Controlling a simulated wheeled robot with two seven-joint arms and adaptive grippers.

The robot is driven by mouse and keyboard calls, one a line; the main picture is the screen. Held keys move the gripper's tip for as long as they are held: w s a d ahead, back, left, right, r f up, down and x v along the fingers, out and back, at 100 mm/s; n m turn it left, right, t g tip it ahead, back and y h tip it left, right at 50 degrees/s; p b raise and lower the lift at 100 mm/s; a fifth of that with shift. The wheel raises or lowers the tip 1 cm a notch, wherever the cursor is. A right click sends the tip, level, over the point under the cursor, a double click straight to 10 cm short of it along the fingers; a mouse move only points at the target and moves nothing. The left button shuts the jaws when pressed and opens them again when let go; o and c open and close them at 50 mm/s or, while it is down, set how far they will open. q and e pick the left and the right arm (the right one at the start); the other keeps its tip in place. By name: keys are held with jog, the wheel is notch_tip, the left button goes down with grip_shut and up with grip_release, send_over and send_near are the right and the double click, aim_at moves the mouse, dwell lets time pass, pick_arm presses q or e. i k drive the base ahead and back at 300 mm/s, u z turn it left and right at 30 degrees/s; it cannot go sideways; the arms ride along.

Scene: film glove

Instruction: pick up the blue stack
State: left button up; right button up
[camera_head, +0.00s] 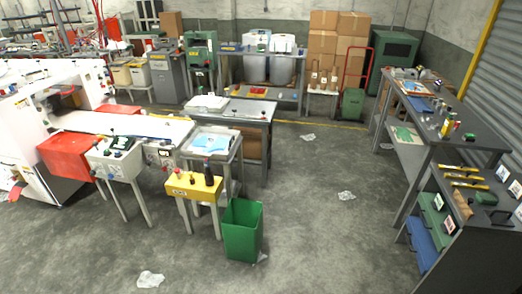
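I cannot tell for sure which thing is the blue stack. A light blue flat thing (212,141) lies on the small grey table left of centre, beside a dark bottle. Another flat blue thing (420,103) lies on top of the long bench at the right. Larger blue surfaces (421,243) show low in the near right shelf unit. All are too small to tell whether they are stacked. Neither of my grippers is in view.
Crumpled white scraps (150,279) lie about. A long bench (446,137) runs along the right wall. Cardboard boxes (338,45) stand at the back. The middle floor is mostly clear.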

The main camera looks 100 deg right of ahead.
aim_at(211, 142)
jog(key=z, duration=2.85)
jog(key=i, duration=1.65)
